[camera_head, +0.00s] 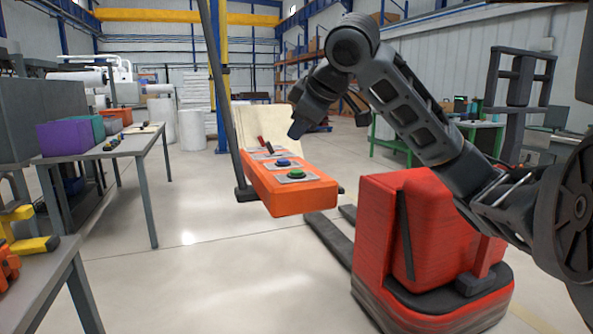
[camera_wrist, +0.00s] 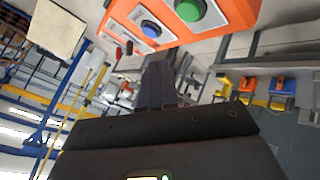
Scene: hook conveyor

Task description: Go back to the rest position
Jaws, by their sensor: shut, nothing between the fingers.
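My arm reaches in from the right in the head view, bent above the orange control box (camera_head: 262,188). My gripper (camera_head: 297,128) is shut and empty, pointing down in the air near the box, apart from its buttons as far as I can see. The wrist view shows the closed dark fingers (camera_wrist: 160,82). The box carries a green button (camera_head: 296,174), a blue button (camera_head: 283,162) and a red lever (camera_head: 262,141). The wrist view also shows the green button (camera_wrist: 189,9), the blue button (camera_wrist: 150,29) and the red lever (camera_wrist: 129,47) along its top edge.
A dark pole (camera_head: 222,95) rises at the box's left. A red pallet truck (camera_head: 425,230) stands below my arm. On the left, a grey table (camera_head: 130,146) bears purple (camera_head: 65,138) and teal bins, and a nearer table (camera_head: 40,285) holds yellow and orange parts. The floor between is clear.

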